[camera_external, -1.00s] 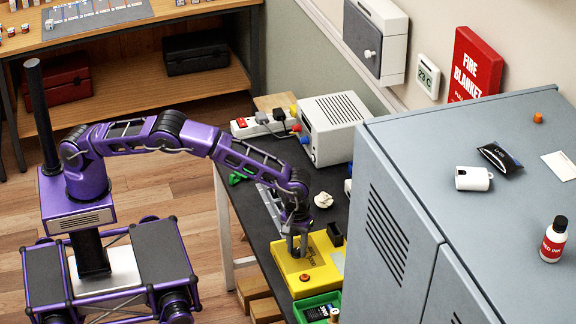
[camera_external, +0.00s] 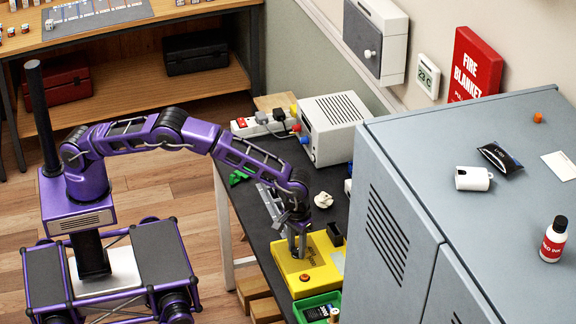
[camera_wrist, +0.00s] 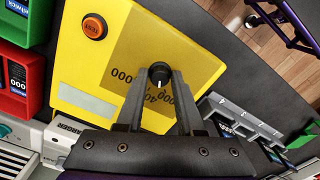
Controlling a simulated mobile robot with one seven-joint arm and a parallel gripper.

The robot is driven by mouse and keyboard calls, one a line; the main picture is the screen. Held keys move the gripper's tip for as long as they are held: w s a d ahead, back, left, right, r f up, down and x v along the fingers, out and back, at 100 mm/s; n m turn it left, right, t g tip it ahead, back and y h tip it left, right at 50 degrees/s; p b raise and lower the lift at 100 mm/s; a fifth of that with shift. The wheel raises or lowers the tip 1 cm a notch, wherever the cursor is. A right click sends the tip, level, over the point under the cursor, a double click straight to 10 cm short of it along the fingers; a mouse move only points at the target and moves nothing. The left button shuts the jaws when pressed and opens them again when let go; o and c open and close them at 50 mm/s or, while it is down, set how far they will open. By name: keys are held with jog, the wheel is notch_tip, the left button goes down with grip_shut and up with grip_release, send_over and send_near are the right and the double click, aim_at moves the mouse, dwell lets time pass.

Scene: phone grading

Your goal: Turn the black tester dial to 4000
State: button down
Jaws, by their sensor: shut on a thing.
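The yellow tester (camera_external: 325,277) lies on the dark bench in the external view, and its yellow face (camera_wrist: 72,62) fills much of the wrist view. The black dial (camera_wrist: 159,72) sits on its darker label panel, with a white pointer mark facing down in the wrist picture. My gripper (camera_wrist: 160,76) is shut on the dial, one finger on each side; in the external view my gripper (camera_external: 297,252) stands upright over the tester. The printed numbers around the dial are partly hidden by my fingers; "000" shows at left, part of a number below.
An orange TEST button (camera_wrist: 95,26) is on the tester's face. A green tray (camera_external: 317,306) stands in front of it, and a red bin (camera_wrist: 18,78) shows in the wrist view. A grey phone stand (camera_wrist: 235,120) is close by. The grey cabinet (camera_external: 400,230) is to the right.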

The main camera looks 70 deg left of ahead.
aim_at(297, 250)
jog(key=m, duration=0.4)
jog(key=shift+m, duration=0.4)
dwell(0.4)
jog(key=c, duration=0.5)
grip_release()
jog(key=shift+c, duration=0.2)
notch_tip(297, 250, up, 18)
jog(key=p, duration=0.1)
jog(key=shift+f, duration=0.25)
